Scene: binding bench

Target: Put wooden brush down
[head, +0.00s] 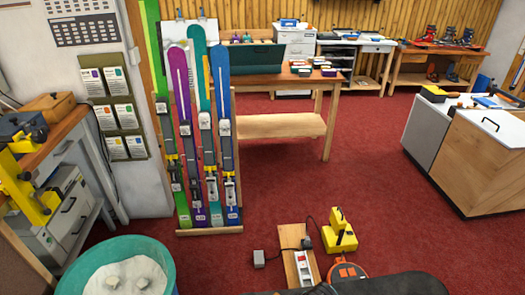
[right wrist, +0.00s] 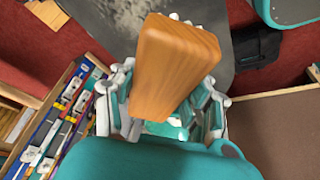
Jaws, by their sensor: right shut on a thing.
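The wooden brush (right wrist: 172,70) is a plain, light-brown block in the right wrist view. My right gripper (right wrist: 168,105) is shut on it, with its grey and teal fingers on either side of the block. The block sticks out past the fingers, and its bristles are not clearly visible. A dark grey surface (right wrist: 105,18) lies behind the brush; I cannot tell whether the brush touches it. Neither gripper shows in the head view, and my left gripper is in no view.
In the head view a rack of skis (head: 205,140) stands at the left, beside a teal bin (head: 158,250). A yellow device (head: 340,232) and a wooden board (head: 292,243) are at the lower middle. A wooden bench (head: 320,82) stands behind. Red floor (head: 380,190) is open at centre right.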

